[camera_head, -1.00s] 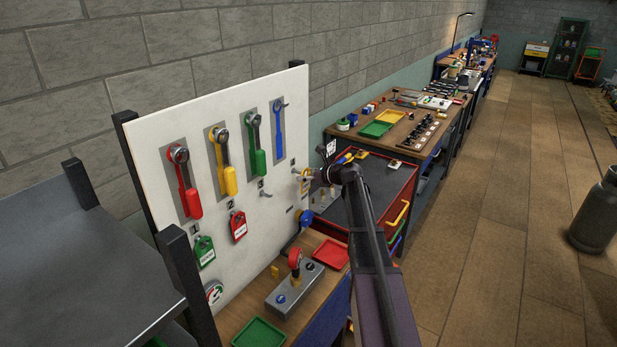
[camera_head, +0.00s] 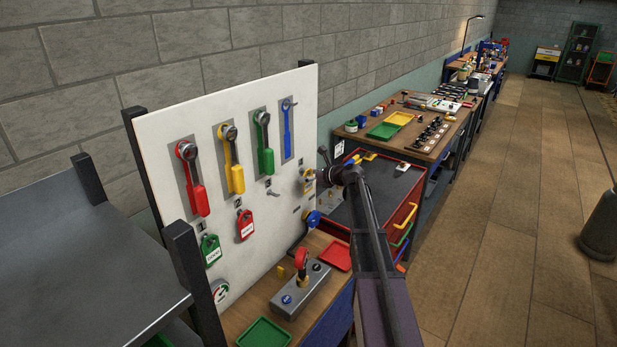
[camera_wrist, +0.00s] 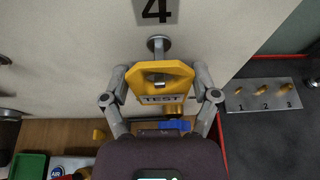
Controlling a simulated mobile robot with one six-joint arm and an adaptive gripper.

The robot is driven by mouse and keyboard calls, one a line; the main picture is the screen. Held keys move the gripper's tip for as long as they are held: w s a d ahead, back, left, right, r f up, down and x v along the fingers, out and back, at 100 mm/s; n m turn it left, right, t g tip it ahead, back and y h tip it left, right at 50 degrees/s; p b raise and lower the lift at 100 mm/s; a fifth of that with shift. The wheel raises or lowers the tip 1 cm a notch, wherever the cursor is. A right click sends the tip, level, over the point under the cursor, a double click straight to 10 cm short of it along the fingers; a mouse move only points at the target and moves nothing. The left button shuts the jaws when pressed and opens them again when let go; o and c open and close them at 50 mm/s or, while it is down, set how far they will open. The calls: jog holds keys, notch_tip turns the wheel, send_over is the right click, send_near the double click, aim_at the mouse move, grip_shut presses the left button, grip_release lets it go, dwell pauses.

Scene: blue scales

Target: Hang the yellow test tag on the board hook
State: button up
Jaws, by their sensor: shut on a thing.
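The yellow test tag (camera_wrist: 150,74), with a "TEST" label, is between the two fingers of my gripper (camera_wrist: 161,97) in the wrist view. My gripper is shut on its sides. The board hook (camera_wrist: 158,44) under the number 4 plate is just above the tag. Its round base shows over the tag's top bar, and a metal end shows inside the tag's opening, so the hook appears to pass through it. Whether the tag's weight rests on the hook cannot be told. In the head view the tag (camera_head: 309,183) is small, close to the white board's right edge.
The white board (camera_head: 160,135) carries red, yellow, green and blue handles. A green tag (camera_head: 210,252) and a red tag (camera_head: 245,226) hang on it, with an empty hook (camera_head: 273,194) to their right. Below are a grey control box (camera_head: 302,291) and a red tray (camera_head: 335,256).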

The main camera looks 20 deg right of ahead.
dwell(0.4)
jog(key=o, duration=0.9)
jog(key=shift+o, duration=0.2)
jog(key=shift+r, duration=0.15)
jog(key=s+f+p+v, duration=0.1)
jog(key=f+p+v, duration=0.1)
jog(key=v, duration=0.8)
jog(key=s+a, duration=0.3)
jog(key=a, duration=0.4)
jog(key=s+a, duration=0.4)
jog(key=a, duration=0.4)
jog(key=shift+b, duration=0.3)
jog(key=shift+a+f, duration=0.1)
jog(key=shift+f, duration=0.05)
